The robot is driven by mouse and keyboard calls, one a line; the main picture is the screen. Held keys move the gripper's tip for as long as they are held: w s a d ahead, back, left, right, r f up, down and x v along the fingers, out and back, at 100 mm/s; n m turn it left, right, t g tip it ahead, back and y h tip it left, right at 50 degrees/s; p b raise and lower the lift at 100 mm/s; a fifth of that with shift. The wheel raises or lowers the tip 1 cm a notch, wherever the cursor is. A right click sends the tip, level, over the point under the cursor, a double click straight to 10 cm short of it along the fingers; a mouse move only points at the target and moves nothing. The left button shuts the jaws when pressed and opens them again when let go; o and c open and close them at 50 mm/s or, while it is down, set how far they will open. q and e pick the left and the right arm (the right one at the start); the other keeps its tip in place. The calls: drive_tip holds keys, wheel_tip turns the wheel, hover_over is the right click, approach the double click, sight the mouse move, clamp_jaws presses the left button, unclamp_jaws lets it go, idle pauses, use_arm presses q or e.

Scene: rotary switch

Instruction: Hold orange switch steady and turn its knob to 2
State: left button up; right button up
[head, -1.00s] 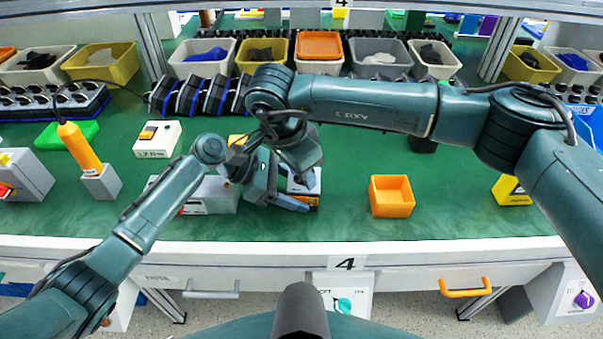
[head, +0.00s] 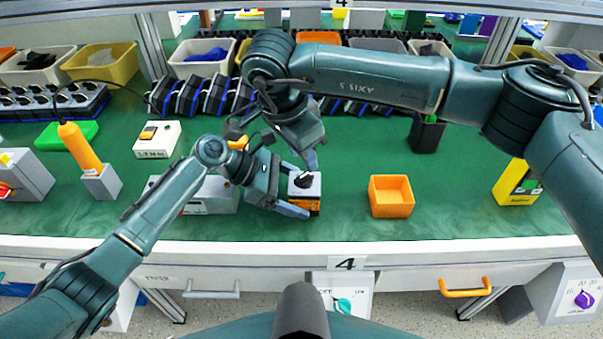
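The orange switch (head: 305,208) stands near the front of the green table, with a pale grey top and a black knob (head: 303,180). Any digits on it are too small to read. My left gripper (head: 293,193) reaches in from the left, low over the table. Its two fingers are apart, one at the near side of the switch and one at the far side. I cannot tell whether both press on it. My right gripper (head: 311,163) points down just above and behind the knob, apparently clear of it. Its fingers overlap in view, so their opening is unclear.
An empty orange bin (head: 391,197) stands to the right, with free green table around it. A grey box (head: 212,196) lies behind my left forearm. A black holder (head: 426,133) and a yellow box (head: 517,184) stand farther right.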

use_arm(q)
drive_tip(key=shift+o, duration=0.4)
drive_tip(key=v, duration=1.2)
